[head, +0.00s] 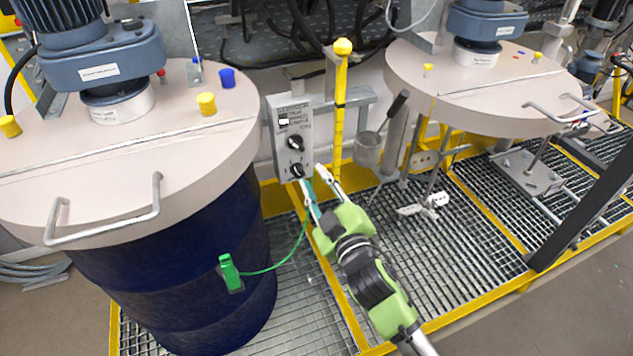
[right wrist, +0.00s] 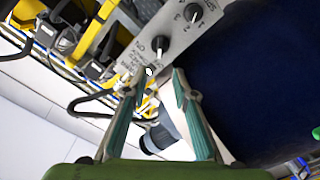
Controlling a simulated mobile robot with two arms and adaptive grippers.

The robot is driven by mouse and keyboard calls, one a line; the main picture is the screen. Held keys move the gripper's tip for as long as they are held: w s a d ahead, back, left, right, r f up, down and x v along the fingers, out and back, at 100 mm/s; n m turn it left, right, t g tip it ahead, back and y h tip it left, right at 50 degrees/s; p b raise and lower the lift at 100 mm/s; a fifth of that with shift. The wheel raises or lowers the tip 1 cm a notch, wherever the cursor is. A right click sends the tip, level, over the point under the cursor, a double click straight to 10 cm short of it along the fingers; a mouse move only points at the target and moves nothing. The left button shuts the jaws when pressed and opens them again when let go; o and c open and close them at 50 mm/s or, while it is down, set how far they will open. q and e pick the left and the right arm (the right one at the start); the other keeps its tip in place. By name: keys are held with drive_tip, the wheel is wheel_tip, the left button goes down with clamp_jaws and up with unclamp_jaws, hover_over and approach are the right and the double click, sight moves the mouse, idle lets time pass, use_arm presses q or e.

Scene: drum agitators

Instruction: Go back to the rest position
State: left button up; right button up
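My right gripper (head: 311,176) is just below and in front of the grey control box (head: 281,115), its fingers pointing up toward it. In the right wrist view its two fingers (right wrist: 162,74) are spread apart with nothing between them. The box has two black rotary knobs, the upper one (head: 295,142) and the lower one (head: 297,170). In the right wrist view the lower knob (right wrist: 160,43) lies just beyond the fingertips. I cannot tell whether a fingertip touches the box. My left gripper is not in view.
A dark blue drum (head: 175,275) with a beige lid stands left of my right arm. A green clamp (head: 230,272) with a green cable hangs on it. A yellow post (head: 340,110) rises right of the box. Metal grating covers the platform.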

idle(0.4)
drive_tip(key=s+d+f+m+g+h, duration=0.1)
drive_tip(key=d+f+g, duration=0.1)
drive_tip(key=f, duration=0.8)
drive_tip(key=s+d+f+m+g+h, duration=0.1)
drive_tip(key=d+f+g, duration=0.1)
drive_tip(key=f, duration=0.7)
drive_tip(key=s+d+f+m+g+h, duration=0.1)
drive_tip(key=s+d+f, duration=0.1)
drive_tip(key=s+f, duration=0.35)
drive_tip(key=s+d+f+m+g, duration=0.1)
drive_tip(key=s+d+f+g, duration=0.1)
drive_tip(key=f, duration=0.7)
drive_tip(key=s+d+f+m+g+h, duration=0.1)
drive_tip(key=s+d+f, duration=0.1)
drive_tip(key=s+f, duration=0.35)
drive_tip(key=s+d+f+m+g, duration=0.1)
drive_tip(key=s+d+f+g, duration=0.1)
drive_tip(key=s+f, duration=0.5)
drive_tip(key=s+d+f+m+g+h, duration=0.1)
drive_tip(key=s+f, duration=0.6)
drive_tip(key=s, duration=1)
drive_tip(key=s+d+f+m+g, duration=0.2)
drive_tip(key=s+d+f+g, duration=0.3)
drive_tip(key=s, duration=0.7)
wheel_tip(320, 180, down, 3)
drive_tip(key=shift+s+d+h, duration=0.25)
drive_tip(key=shift+d+h, duration=0.05)
drive_tip(key=shift+d, duration=0.8)
